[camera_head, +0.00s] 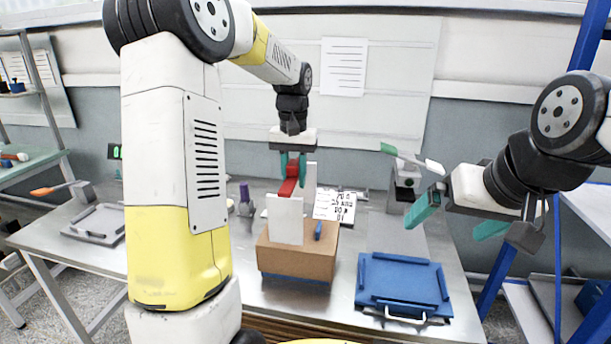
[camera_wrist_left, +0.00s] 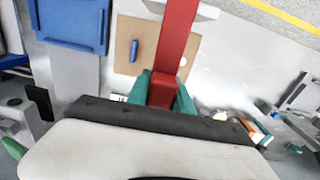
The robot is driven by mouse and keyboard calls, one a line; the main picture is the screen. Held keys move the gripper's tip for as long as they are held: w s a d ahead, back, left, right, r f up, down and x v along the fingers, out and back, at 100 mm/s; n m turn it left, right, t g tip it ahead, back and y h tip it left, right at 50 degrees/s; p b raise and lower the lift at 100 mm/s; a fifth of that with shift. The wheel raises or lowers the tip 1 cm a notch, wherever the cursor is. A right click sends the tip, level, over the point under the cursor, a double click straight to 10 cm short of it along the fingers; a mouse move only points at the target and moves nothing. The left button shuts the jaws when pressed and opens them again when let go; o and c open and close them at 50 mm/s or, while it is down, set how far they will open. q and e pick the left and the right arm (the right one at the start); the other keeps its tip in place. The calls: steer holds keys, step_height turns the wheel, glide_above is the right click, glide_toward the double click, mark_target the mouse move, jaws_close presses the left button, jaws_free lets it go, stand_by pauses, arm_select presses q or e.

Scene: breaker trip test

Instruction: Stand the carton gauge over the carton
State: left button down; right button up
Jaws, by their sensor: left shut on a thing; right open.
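The brown carton (camera_head: 320,262) stands on the metal table, with a small blue piece (camera_head: 318,230) on its top. The carton gauge is a red bar (camera_head: 288,188) with white plates; one plate (camera_head: 285,221) shows in front and another (camera_head: 310,182) behind. My left gripper (camera_head: 292,172) is shut on the red bar above the carton. In the left wrist view the red bar (camera_wrist_left: 176,42) crosses over the carton (camera_wrist_left: 140,32). The front plate overlaps the carton's top in the picture; I cannot tell whether it touches. My right gripper (camera_head: 456,220) is open and empty, to the right.
A blue tray (camera_head: 402,278) with a handle lies right of the carton. A printed card (camera_head: 335,206) and a grey device (camera_head: 404,186) stand behind. A grey tray (camera_head: 97,226) lies at the left. My left arm hides part of the table.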

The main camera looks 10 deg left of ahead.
arm_select(q)
steer(key=shift+f, duration=7.5)
steer(key=shift+s+a+f, duration=0.1)
steer(key=shift+s+f, duration=0.35)
steer(key=shift+f, duration=0.4)
steer(key=c, duration=1)
jaws_free()
steer(key=shift+c, duration=0.2)
steer(key=r, duration=0.9)
steer(key=shift+w, duration=0.35)
steer(key=shift+r, duration=0.4)
